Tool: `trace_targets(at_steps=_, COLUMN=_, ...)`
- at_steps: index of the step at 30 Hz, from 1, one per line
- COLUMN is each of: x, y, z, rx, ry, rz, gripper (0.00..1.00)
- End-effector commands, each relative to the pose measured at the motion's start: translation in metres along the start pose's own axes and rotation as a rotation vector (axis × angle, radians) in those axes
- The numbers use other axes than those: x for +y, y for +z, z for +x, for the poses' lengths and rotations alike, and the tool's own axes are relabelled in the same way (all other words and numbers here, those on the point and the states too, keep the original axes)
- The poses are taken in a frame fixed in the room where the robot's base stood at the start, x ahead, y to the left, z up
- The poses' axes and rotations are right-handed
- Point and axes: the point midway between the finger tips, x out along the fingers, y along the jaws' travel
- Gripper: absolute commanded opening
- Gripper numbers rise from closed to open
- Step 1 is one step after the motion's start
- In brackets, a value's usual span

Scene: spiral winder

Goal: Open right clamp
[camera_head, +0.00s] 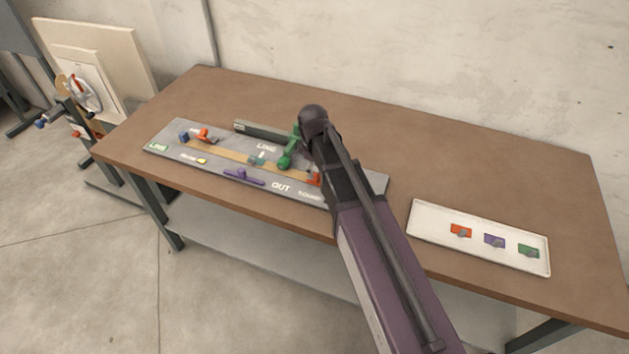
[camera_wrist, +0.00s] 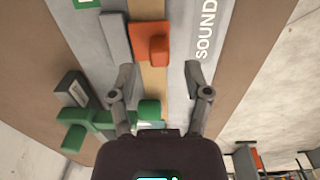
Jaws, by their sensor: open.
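The right clamp is an orange block with a raised tab on the wooden strip of the grey board (camera_head: 160,148). In the head view only a sliver of the right clamp (camera_head: 314,178) shows beside my arm. In the wrist view the right clamp (camera_wrist: 152,45) lies ahead of and between the fingertips of my gripper (camera_wrist: 158,72). My gripper is open and empty, and no contact with the clamp shows. In the head view my arm hides the gripper. A second orange clamp (camera_head: 204,136) sits at the board's left end.
A green lever part (camera_head: 288,155) stands close to my gripper, and it also shows in the wrist view (camera_wrist: 90,122). A purple handle (camera_head: 243,178) lies at the board's front edge. A white tray (camera_head: 425,208) with coloured tags is at right. The table's back is clear.

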Motion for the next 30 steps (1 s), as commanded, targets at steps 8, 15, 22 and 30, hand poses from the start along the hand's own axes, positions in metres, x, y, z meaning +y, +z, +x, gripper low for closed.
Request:
trace_targets(at_steps=8, x=0.0, y=0.0, z=0.025, rx=0.0, ry=0.0, rz=0.0, gripper=0.63)
trace_targets(at_steps=15, x=0.0, y=0.0, z=0.036, rx=0.0, ry=0.0, rz=0.0, gripper=0.63)
trace_targets(at_steps=22, x=0.0, y=0.0, z=0.038, rx=0.0, ry=0.0, rz=0.0, gripper=0.63)
trace_targets(at_steps=30, x=0.0, y=0.0, z=0.037, rx=0.0, ry=0.0, rz=0.0, gripper=0.57)
